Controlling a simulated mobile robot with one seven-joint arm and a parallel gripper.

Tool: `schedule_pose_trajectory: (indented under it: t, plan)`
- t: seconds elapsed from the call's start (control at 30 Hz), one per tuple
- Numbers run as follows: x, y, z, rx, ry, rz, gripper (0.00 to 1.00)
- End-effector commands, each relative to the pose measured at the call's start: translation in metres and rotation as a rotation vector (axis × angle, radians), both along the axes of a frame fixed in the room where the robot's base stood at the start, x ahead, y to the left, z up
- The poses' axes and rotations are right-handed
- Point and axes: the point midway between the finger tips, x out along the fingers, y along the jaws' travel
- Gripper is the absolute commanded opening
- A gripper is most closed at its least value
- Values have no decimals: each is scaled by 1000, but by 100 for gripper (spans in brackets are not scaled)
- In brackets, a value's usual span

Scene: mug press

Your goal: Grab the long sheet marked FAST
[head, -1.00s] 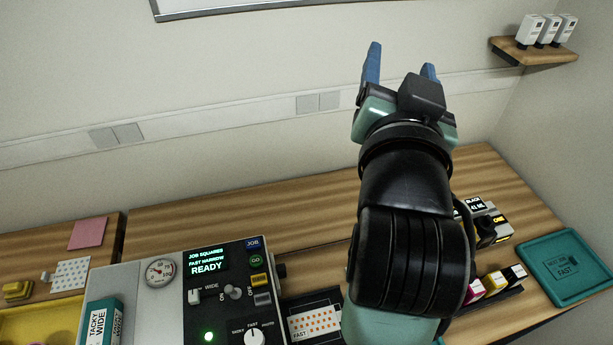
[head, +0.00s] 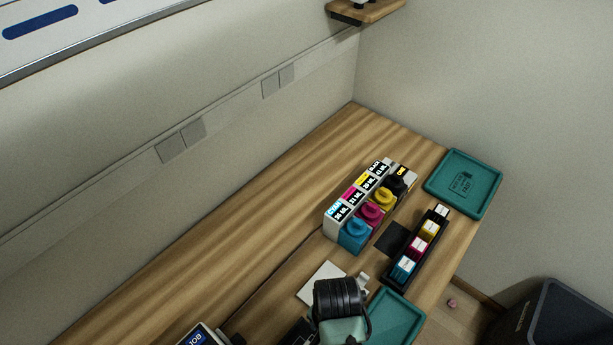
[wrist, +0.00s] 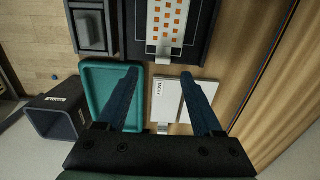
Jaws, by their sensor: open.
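In the wrist view a long white sheet with orange squares (wrist: 167,20) lies in a dark holder (wrist: 202,30) at the top, cut by the picture's edge. Its lettering is too small to read here. My gripper (wrist: 160,73) is open and empty, its two blue fingers apart, pointing toward the sheet's near end. The fingertips show below the sheet in the picture, and I see no contact. In the head view my wrist hides the fingers, and the sheet cannot be made out.
A teal tray (wrist: 90,100) and a white pad (wrist: 170,97) lie near the fingers; the tray also shows in the head view (head: 400,318). An ink unit (head: 345,212), a cartridge rack (head: 437,235) and another teal tray (head: 490,170) stand right. A dark bin (head: 560,320) is beyond the table.

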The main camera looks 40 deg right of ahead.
Motion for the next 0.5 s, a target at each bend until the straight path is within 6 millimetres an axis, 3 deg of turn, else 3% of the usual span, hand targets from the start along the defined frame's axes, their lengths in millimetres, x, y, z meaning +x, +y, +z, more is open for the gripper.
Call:
schedule_pose_trajectory:
  t: [0.27,0.5]
  plan:
    - [1,0,-20,-1,-1,2,68]
    - [3,1,-50,-1,0,2,68]
